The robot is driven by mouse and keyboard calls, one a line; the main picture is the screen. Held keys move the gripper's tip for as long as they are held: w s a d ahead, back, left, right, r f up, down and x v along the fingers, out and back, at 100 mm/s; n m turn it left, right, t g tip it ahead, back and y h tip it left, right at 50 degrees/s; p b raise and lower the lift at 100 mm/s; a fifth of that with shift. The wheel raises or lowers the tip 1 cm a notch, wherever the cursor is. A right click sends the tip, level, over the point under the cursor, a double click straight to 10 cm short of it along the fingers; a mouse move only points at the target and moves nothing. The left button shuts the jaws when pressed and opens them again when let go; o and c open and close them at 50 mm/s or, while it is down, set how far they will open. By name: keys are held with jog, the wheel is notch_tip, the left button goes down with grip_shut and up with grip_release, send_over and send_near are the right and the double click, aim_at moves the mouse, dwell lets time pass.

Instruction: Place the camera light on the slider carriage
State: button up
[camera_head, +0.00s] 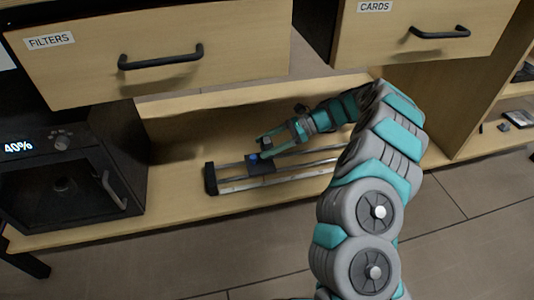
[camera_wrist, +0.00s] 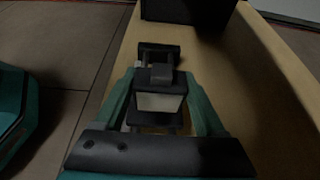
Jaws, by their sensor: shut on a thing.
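My gripper (camera_head: 264,148) reaches down from the right over the slider (camera_head: 232,184), which lies on the low wooden shelf. The slider has pale rails and a black end block at its left. The dark slider carriage (camera_head: 262,168) sits on the rails directly below my fingertips. In the wrist view, the teal fingers of my gripper (camera_wrist: 163,100) are shut on the camera light (camera_wrist: 160,102), a small black block with a pale panel. The light is over or at the carriage; I cannot tell whether it touches. The slider's end block (camera_wrist: 158,50) shows beyond it.
A black box with a handle and a "40%" display (camera_head: 70,180) stands left of the slider. The FILTERS drawer (camera_head: 150,60) and CARDS drawer (camera_head: 420,30) overhang the shelf. Bare shelf (camera_head: 180,205) shows in front of the slider. Small items lie on the right shelf.

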notch_tip(320, 180, down, 4)
jog(key=shift+r+b, duration=0.15)
jog(key=shift+b, duration=0.3)
jog(key=shift+r, duration=0.1)
jog(key=o, duration=1.5)
jog(key=shift+c, duration=0.2)
jog(key=p+v, duration=0.1)
jog(key=v, duration=1.1)
jog(key=shift+p, duration=0.35)
